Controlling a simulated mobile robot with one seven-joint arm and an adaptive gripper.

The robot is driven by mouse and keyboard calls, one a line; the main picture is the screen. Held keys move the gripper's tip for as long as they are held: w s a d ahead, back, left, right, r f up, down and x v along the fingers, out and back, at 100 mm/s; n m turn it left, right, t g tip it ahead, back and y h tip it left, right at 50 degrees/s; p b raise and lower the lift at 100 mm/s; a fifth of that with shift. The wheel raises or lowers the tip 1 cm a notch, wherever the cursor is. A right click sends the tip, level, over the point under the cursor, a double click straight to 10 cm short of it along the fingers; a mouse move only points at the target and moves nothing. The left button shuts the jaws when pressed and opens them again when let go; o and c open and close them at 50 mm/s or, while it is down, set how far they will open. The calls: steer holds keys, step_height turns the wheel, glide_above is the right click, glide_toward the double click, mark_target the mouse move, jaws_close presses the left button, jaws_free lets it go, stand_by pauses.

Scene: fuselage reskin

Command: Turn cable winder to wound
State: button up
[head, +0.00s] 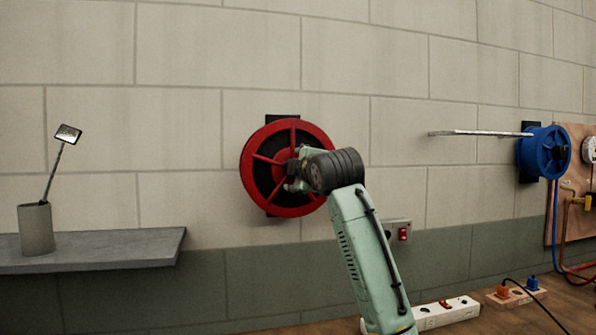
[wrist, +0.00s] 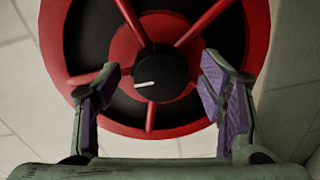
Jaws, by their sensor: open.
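The cable winder, a red spoked reel (head: 253,157) with a dark inside, is mounted on the block wall in the middle of the head view. In the wrist view the red reel (wrist: 232,40) fills the upper part, and a black round knob (wrist: 158,74) with a short white mark sits at its hub. My gripper (head: 292,172) is at the front of the reel, near its hub. In the wrist view my gripper (wrist: 158,92) is open, with one purple-padded finger on each side of the knob. Both fingers look apart from the knob. My arm hides the reel's right part in the head view.
A blue reel (head: 543,152) with a long grey bar is on the wall at right, beside a wooden board (head: 570,180) with pipes. A grey shelf (head: 90,250) with a cup (head: 36,229) and mirror tool is at left. Power strips (head: 445,313) lie below right.

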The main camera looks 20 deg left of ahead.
steer(key=f+v, duration=0.1)
steer(key=v, duration=1.1)
steer(key=shift+r, duration=0.4)
